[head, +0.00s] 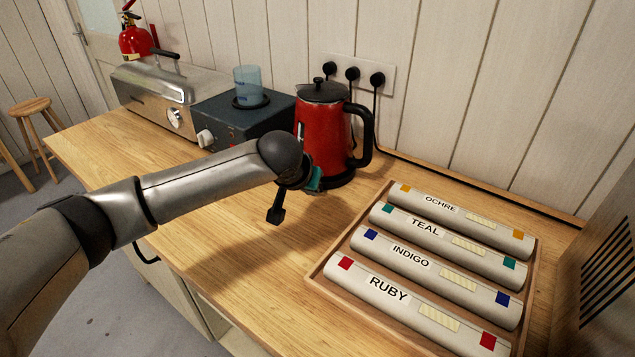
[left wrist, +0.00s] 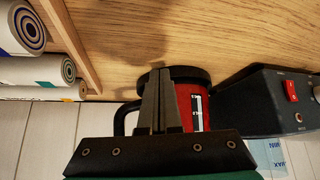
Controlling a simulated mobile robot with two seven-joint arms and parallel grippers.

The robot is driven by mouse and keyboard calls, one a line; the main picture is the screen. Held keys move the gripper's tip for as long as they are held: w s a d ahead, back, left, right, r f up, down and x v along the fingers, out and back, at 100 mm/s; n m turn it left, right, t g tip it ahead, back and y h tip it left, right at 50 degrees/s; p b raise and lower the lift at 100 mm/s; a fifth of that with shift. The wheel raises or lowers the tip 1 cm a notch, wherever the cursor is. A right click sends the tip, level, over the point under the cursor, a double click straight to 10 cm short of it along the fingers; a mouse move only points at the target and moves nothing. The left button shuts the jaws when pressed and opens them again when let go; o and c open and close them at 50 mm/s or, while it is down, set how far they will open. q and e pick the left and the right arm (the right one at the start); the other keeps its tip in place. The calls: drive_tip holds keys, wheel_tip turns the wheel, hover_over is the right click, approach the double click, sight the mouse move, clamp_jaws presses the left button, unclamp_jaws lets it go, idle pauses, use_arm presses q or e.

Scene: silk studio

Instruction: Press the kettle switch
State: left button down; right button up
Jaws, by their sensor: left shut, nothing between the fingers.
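The red kettle (head: 325,125) with a black lid, handle and base stands upright on the wooden counter by the wall. In the left wrist view, which is upside down, the kettle (left wrist: 188,105) shows behind my fingers, with its pale level strip beside them. I cannot make out the kettle switch in either view. My left gripper (head: 314,180) is in front of the kettle's lower body; its fingertips are hidden in the head view. In the left wrist view the gripper (left wrist: 162,76) is shut and empty, overlapping the kettle. I cannot tell whether it touches.
A dark blue box (head: 222,112) with a red rocker switch (left wrist: 291,90) stands left of the kettle, bearing a blue cup (head: 248,86). A wooden tray (head: 320,276) of labelled rolls lies at right. Plugs (head: 352,73) sit behind. Bare counter (head: 130,160) runs along the front left.

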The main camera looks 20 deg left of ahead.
use_arm(q)
drive_tip(key=p+v, duration=0.3)
drive_tip(key=v, duration=1.2)
drive_tip(key=shift+s, duration=0.1)
